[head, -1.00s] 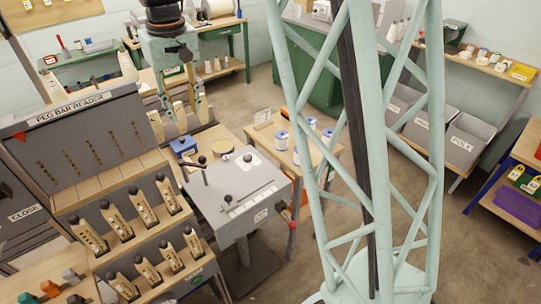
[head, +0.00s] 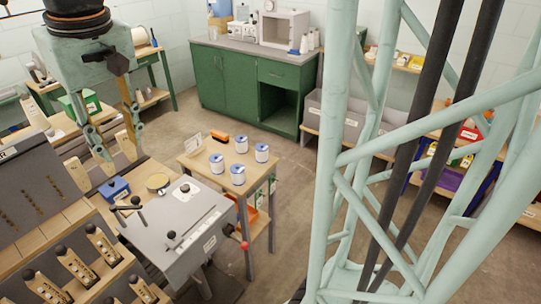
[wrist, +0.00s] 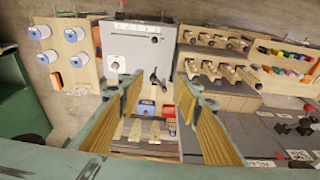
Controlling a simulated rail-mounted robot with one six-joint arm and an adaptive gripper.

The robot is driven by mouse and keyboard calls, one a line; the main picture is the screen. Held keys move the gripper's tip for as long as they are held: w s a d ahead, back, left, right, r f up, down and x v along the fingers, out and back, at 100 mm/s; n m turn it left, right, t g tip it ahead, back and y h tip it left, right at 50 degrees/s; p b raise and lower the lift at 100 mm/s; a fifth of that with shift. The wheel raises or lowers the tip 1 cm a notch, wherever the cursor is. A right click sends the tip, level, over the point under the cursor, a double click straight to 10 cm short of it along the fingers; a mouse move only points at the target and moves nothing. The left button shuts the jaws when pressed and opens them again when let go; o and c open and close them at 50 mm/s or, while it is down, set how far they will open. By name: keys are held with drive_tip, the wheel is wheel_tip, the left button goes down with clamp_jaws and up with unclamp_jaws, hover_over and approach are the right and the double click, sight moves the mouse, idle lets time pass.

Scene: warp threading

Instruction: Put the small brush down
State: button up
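My gripper (head: 117,148) hangs at the left of the head view, above the bench beside the grey machine. Its two fingers stand well apart, and in the wrist view the gripper (wrist: 160,120) shows a wide gap between its yellow-faced pads. I see nothing held between them. No small brush can be made out for certain. A blue block (head: 114,188) and a round tan disc (head: 157,181) sit on the bench near the gripper.
The grey machine (head: 178,222) with black-knobbed levers stands in front. A wooden side table (head: 209,170) holds several blue-and-white spools. Wooden pegs with black knobs (head: 75,275) line the rack at lower left. A green cabinet (head: 240,90) stands behind; floor between is clear.

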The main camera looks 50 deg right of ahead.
drive_tip(key=s+r+t, duration=0.1)
drive_tip(key=s+r, duration=0.1)
drive_tip(key=s, duration=2.4)
drive_tip(key=shift+s+r+t, duration=0.2)
drive_tip(key=shift+s+t, duration=0.1)
drive_tip(key=shift+s, duration=0.1)
drive_tip(key=shift+d+r, duration=0.1)
